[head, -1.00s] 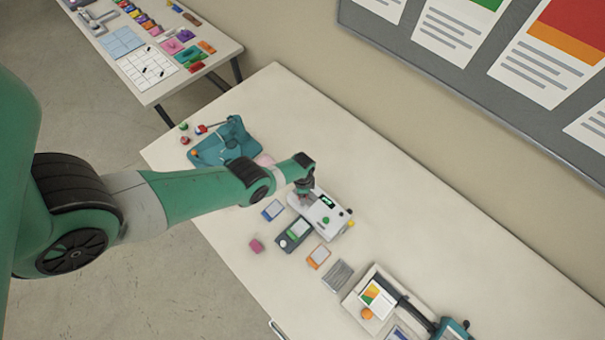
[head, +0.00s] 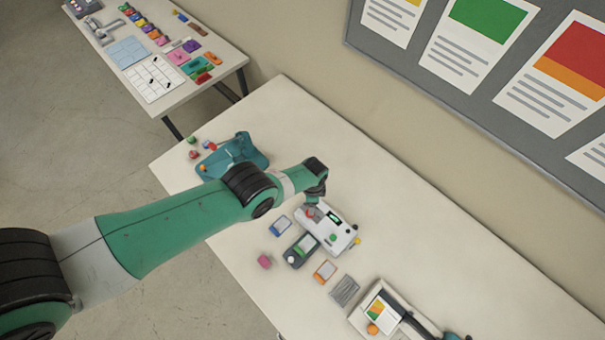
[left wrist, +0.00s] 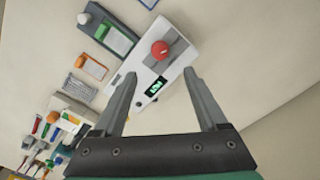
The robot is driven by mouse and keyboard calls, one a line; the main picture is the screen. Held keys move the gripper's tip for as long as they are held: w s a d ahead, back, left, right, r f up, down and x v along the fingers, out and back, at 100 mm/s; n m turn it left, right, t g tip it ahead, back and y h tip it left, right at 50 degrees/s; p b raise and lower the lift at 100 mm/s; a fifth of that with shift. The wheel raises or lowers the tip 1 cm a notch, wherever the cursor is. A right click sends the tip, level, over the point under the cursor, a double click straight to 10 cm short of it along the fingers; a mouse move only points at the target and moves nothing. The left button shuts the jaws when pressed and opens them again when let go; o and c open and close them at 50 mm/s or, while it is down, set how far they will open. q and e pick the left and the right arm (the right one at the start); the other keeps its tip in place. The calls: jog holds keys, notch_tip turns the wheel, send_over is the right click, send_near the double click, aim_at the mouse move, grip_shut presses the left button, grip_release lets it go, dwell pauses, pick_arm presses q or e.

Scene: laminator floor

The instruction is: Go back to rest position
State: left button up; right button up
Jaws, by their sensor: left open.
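My left arm (head: 170,225) reaches in from the left over the long table. My left gripper (left wrist: 160,77) is open and empty. In the head view its fingers are hard to make out at the end of the arm, by the white machine (head: 338,238). In the left wrist view the white machine (left wrist: 153,62) lies beyond and between the fingertips, with a lit green display and a red round knob (left wrist: 159,49). The fingers are apart from the knob. My right gripper is not in view.
A teal tray (head: 255,150), a dark device with a green panel (head: 300,250), a pink block (head: 264,261), small cards and a paper-holding board (head: 362,322) share the table. A second table (head: 175,98) stands behind left. The table's right side is clear.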

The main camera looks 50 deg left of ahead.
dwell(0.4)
pick_arm(q)
jog(key=w+d+r+t, duration=0.2)
jog(key=w+r+t, duration=0.2)
jog(key=w+r, duration=0.55)
jog(key=w+d+r+t, duration=0.2)
jog(key=w+r+t, duration=0.1)
jog(key=w+r, duration=0.6)
jog(key=w+d+r+t, duration=0.1)
jog(key=w+r+t, duration=0.25)
jog(key=r, duration=0.65)
jog(key=w+d+r+t, duration=0.2)
jog(key=w+r+t, duration=0.15)
jog(key=r, duration=0.65)
jog(key=s+d+r+n+t+h, duration=0.1)
jog(key=s+r+t, duration=0.2)
jog(key=r, duration=0.8)
jog(key=s+r+n+t, duration=0.1)
jog(key=s+r+t, duration=0.2)
jog(key=r, duration=0.8)
jog(key=s+r+n+t+h, duration=0.1)
jog(key=s+r+n+t, duration=0.3)
jog(key=s+r, duration=1.4)
jog(key=s+t, duration=0.3)
jog(key=shift+s, duration=0.25)
